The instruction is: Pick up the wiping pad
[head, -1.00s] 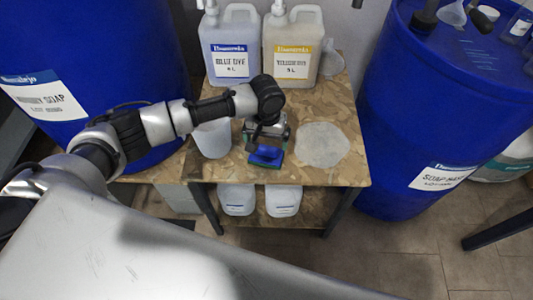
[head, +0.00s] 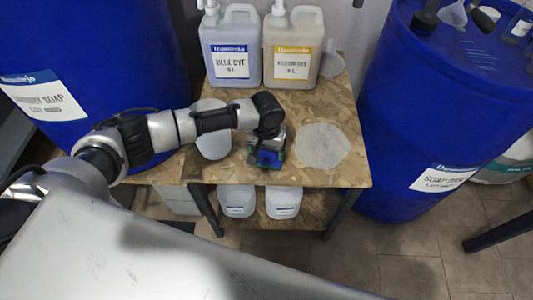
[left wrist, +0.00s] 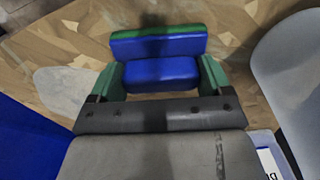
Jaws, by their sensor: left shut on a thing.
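The wiping pad (head: 268,158) is blue with a green part and is near the front of the small wooden table (head: 310,177). My left gripper (head: 268,150) reaches down over it from above. In the left wrist view the pad (left wrist: 160,70) sits between the green fingertips of my left gripper (left wrist: 161,78), which are shut on its blue block. My wrist hides part of the pad in the head view. I cannot tell whether its underside touches the table. My right gripper is not in view.
A pale round patch (head: 323,147) lies right of the pad, and a white container (head: 213,143) stands left. Blue dye (head: 232,45) and yellow dye (head: 293,47) jugs stand behind. Large blue drums flank the table, left (head: 90,30) and right (head: 440,110).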

